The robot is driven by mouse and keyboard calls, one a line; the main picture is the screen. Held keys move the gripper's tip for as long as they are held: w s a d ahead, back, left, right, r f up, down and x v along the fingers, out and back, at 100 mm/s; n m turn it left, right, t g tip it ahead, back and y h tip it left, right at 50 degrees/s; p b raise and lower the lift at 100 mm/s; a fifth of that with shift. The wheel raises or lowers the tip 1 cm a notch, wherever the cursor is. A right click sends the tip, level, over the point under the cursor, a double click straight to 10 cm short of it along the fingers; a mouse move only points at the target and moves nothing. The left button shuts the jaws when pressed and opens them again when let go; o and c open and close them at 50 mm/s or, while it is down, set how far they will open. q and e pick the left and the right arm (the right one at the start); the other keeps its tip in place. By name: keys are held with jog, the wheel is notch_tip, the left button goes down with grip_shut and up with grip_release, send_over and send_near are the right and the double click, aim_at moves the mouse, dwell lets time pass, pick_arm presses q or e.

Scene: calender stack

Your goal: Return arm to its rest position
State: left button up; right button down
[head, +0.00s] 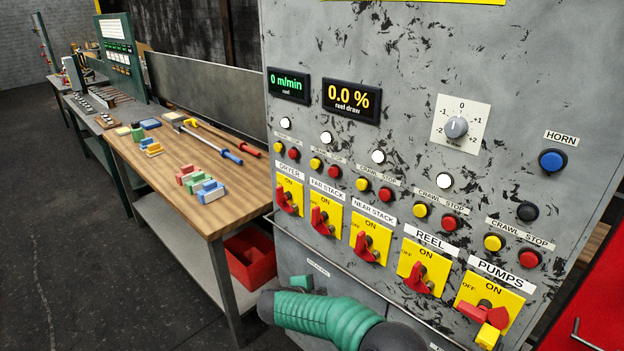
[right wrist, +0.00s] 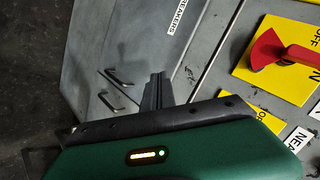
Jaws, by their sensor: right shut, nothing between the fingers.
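My right arm (head: 330,315), green and ribbed with dark joints, crosses the bottom of the head view in front of the cabinet's lower part. In the right wrist view, my right gripper's dark fingers (right wrist: 154,92) are together and empty. They stick out beyond the green housing, in front of the grey lower cabinet face and below the BREAKERS label (right wrist: 178,17). Contact with the cabinet cannot be told. A red switch handle on a yellow plate (right wrist: 285,52) is to the right, apart from the fingers. My left gripper is not in view.
The control cabinet (head: 385,45) carries several red rotary switches; the PUMPS handle (head: 480,313) lies sideways, with a yellow piece (head: 488,336) below it. A workbench (head: 222,222) with tools and coloured blocks stands left, a red bin (head: 250,262) under it. Floor (head: 75,230) is clear further left.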

notch_tip(320, 180, up, 10)
jog(key=w+a+n+t+y, duration=0.1)
jog(key=a+n+t+y, duration=0.1)
jog(key=n+t+y, duration=0.45)
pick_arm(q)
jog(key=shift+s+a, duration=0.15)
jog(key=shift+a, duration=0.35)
pick_arm(e)
jog(key=s+d+f+n+g, duration=0.2)
jog(key=s+d+n+g, duration=0.2)
jog(key=s, duration=0.8)
jog(key=s+d+f+n+g, duration=0.2)
jog(key=s+d+n+g, duration=0.2)
jog(key=s+d, duration=0.4)
jog(key=s+d+f+n+g, duration=0.2)
jog(key=s+d+n+g, duration=0.2)
jog(key=s, duration=1.2)
jog(key=shift+d+f+h, duration=0.3)
jog(key=shift+d+h, duration=0.15)
jog(key=shift+d, duration=0.75)
